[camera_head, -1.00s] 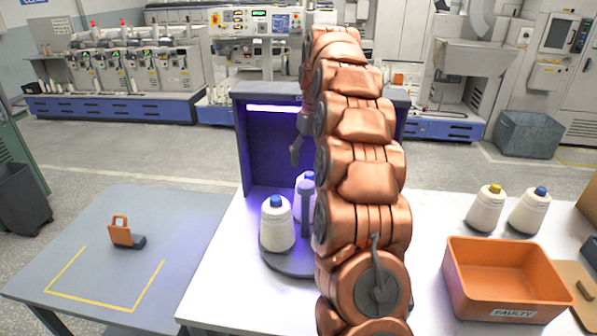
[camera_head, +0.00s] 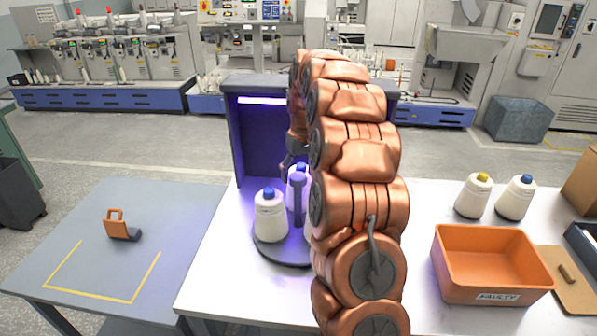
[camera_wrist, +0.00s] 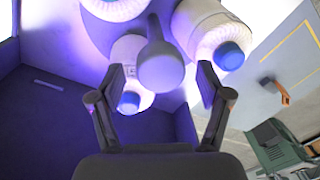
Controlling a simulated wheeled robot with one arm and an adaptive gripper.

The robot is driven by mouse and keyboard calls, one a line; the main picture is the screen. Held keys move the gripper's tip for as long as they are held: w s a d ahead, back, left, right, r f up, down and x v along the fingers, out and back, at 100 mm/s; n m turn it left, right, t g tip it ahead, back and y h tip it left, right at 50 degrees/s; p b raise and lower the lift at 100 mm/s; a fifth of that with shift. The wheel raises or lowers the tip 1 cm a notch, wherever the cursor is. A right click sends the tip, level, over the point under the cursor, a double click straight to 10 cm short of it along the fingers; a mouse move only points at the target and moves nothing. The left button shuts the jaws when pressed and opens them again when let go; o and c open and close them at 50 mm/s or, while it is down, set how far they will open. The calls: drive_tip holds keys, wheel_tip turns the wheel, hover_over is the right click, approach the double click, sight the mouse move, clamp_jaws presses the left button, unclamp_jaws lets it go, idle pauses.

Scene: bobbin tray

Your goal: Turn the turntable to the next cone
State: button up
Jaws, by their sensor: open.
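The grey turntable (camera_head: 268,252) stands on the white table in front of the purple-lit booth, partly hidden by my arm. A white cone with a blue cap (camera_head: 269,218) stands on its left side. A second blue-capped cone (camera_head: 294,178) stands further back, partly behind the turntable's upright grey post (camera_head: 298,212). In the wrist view the post's rounded top (camera_wrist: 161,68) appears between my open fingers, with space on both sides. My gripper (camera_wrist: 161,84) holds nothing. A cone (camera_wrist: 205,28) shows at upper right there, another (camera_wrist: 127,52) behind the post, and part of a third (camera_wrist: 115,8) at the top.
The lit booth (camera_head: 240,130) encloses the turntable's back and side. An orange bin marked FAULTY (camera_head: 490,284) stands at right, with a yellow-capped cone (camera_head: 473,197) and a blue-capped cone (camera_head: 516,199) behind it.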

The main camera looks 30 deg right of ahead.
drive_tip(key=shift+f, duration=0.15)
clamp_jaws()
idle(0.7)
